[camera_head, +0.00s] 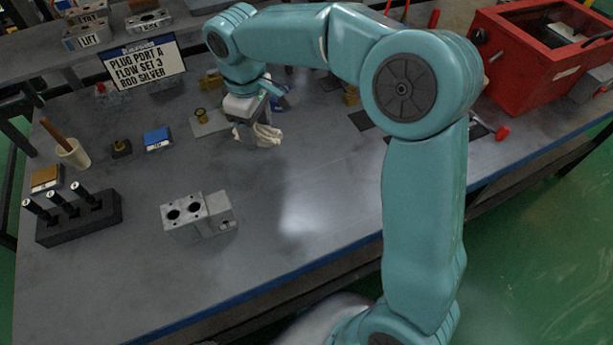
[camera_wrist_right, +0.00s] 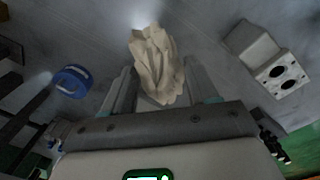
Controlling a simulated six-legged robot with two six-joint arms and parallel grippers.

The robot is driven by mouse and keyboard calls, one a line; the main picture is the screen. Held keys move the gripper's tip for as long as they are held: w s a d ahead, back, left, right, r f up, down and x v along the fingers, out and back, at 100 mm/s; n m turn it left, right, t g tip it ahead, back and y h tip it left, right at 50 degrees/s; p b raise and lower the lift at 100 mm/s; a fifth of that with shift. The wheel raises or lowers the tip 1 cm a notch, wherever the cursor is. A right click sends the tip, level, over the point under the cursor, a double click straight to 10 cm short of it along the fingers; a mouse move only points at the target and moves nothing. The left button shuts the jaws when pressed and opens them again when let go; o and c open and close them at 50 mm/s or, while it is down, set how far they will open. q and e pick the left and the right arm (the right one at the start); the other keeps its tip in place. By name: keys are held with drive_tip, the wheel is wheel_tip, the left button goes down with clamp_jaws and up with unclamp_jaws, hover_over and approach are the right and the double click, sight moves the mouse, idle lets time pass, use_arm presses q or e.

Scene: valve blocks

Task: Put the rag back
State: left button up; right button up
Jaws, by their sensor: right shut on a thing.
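The rag (camera_head: 262,135) is a crumpled cream cloth. My right gripper (camera_head: 258,128) is shut on it at the back middle of the bench, and the arm hides part of the gripper in the head view. In the right wrist view the rag (camera_wrist_right: 158,65) bunches up between the two fingers of the gripper (camera_wrist_right: 162,88). I cannot tell whether the rag touches the bench top. My left gripper is not in view.
A grey valve block (camera_head: 200,217) stands on the bench (camera_head: 290,260) at front left. A black holder (camera_head: 80,220) with several black-handled tools, a cup (camera_head: 72,153) and a blue block (camera_head: 158,139) are at left. A sign (camera_head: 143,60) and red toolbox (camera_head: 545,60) stand behind. The middle front is clear.

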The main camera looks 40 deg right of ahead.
drive_tip(key=d+b, duration=0.1)
drive_tip(key=s+d+r+n+b, duration=0.1)
drive_tip(key=s+d+r+n, duration=0.1)
drive_tip(key=shift+s+d+r+b, duration=0.1)
drive_tip(key=shift+d+r+b, duration=0.05)
drive_tip(key=shift+d+b, duration=0.25)
drive_tip(key=d+r+n+b, duration=0.2)
drive_tip(key=n+b, duration=0.4)
drive_tip(key=b, duration=0.6)
hover_over(309, 169)
wheel_tip(309, 169, down, 12)
drive_tip(key=shift+s+r, duration=0.1)
drive_tip(key=shift+s, duration=0.05)
drive_tip(key=shift+f+b, duration=0.6)
drive_tip(key=shift+f, duration=1.7)
drive_tip(key=shift+f, duration=0.15)
drive_tip(key=o, duration=0.9)
drive_tip(key=shift+o, duration=0.2)
